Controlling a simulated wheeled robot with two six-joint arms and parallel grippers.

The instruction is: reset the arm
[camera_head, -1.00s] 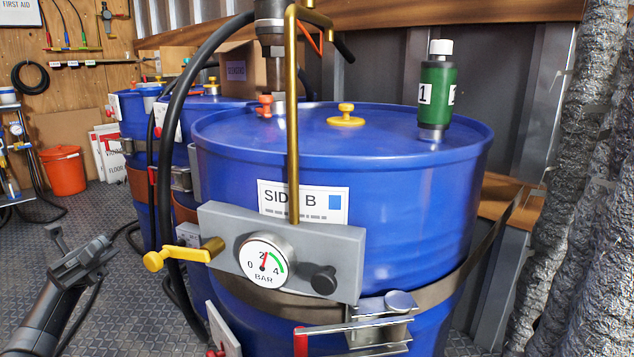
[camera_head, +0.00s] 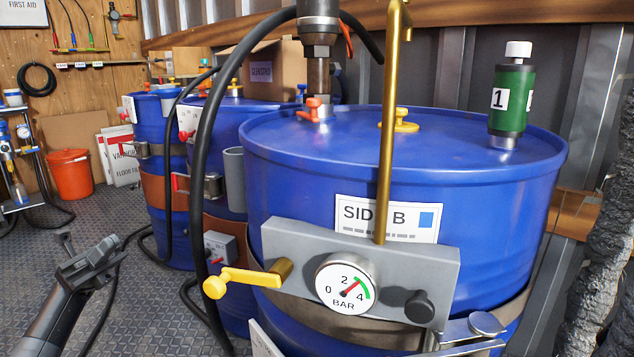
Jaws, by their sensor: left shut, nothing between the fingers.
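My left gripper (camera_head: 91,257) is at the lower left, its dark arm coming in from the bottom edge. It is shut and empty, held over the checkered metal floor. It is apart from the blue SIDE B drum (camera_head: 300,200), which stands to its right. A grey panel on that drum carries a pressure gauge (camera_head: 346,284), a yellow lever (camera_head: 245,280) and a black knob (camera_head: 420,307). My right gripper is not in view.
A green canister marked 1 (camera_head: 512,95) stands on the drum lid. A brass pipe (camera_head: 388,130) rises in front. A black hose (camera_head: 203,150) hangs at the drum's left. More blue drums (camera_head: 158,180) and an orange bucket (camera_head: 70,173) stand behind. Open floor lies at left.

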